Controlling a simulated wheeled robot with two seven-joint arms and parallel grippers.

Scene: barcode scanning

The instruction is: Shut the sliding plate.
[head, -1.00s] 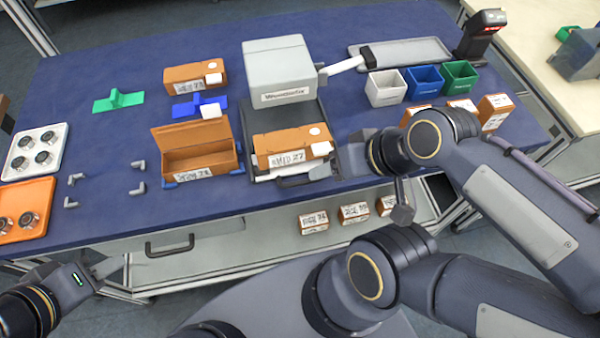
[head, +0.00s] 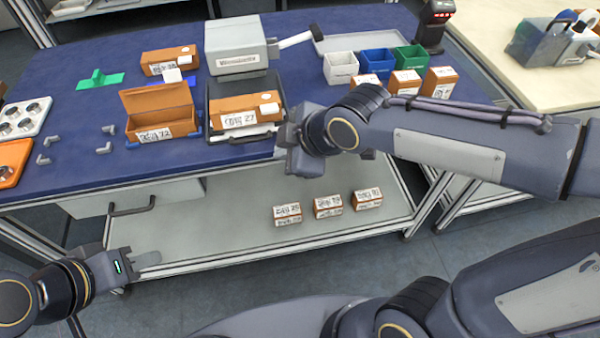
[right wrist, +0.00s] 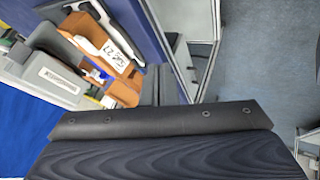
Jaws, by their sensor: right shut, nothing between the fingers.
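The sliding plate (head: 226,88) is a dark tray that sticks out of the grey-white machine (head: 236,46) on the blue table. An orange box labelled 27 (head: 243,108) lies on it, with a front handle at the table's near edge. My right gripper (head: 290,138) is shut and empty just right of the plate's front corner; I cannot tell whether it touches. In the right wrist view, dark gripper parts fill the bottom and the labelled box (right wrist: 105,48) is at upper left. My left gripper (head: 142,259) is at lower left, away from the table; its jaw gap is unclear.
An open orange box (head: 158,112) stands left of the plate. White, blue and green bins (head: 374,66) with small orange boxes stand to the right, near my right arm. Three small boxes (head: 328,207) sit on the lower shelf (head: 240,225). Floor is clear in front.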

